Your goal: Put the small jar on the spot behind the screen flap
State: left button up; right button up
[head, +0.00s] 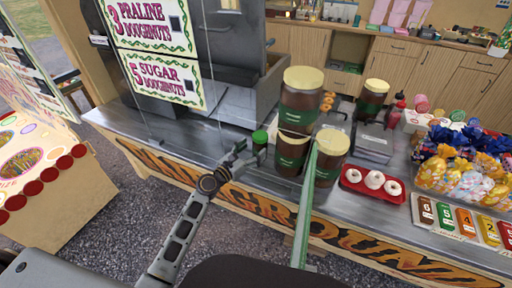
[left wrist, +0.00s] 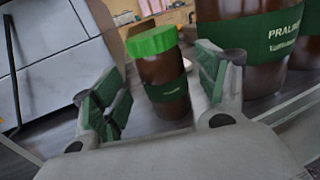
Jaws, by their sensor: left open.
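The small jar (head: 260,146) is brown with a green lid and a green label. It stands upright on the metal counter, left of the large jars. My left gripper (head: 238,154) is open just left of it. In the left wrist view the small jar (left wrist: 167,80) shows between and beyond the two spread fingers, with no clear grip on it. A thin pale-green slanting strip (head: 306,205) in front of the large jars looks like the edge of a clear pane, perhaps the screen flap. I cannot make out the spot behind it. My right gripper is not in view.
Large brown jars with cream lids (head: 300,95) stand close right of the small jar. A red tray (head: 352,187) with doughnuts and bagged sweets (head: 465,165) lie farther right. A grey machine (head: 245,95) and price signs (head: 160,80) stand at the back left.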

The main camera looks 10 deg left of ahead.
pick_arm(q)
jog(key=shift+v, duration=2.75)
jog(key=shift+s+a+b, duration=0.3)
jog(key=shift+s+b, duration=0.05)
jog(key=shift+s, duration=0.2)
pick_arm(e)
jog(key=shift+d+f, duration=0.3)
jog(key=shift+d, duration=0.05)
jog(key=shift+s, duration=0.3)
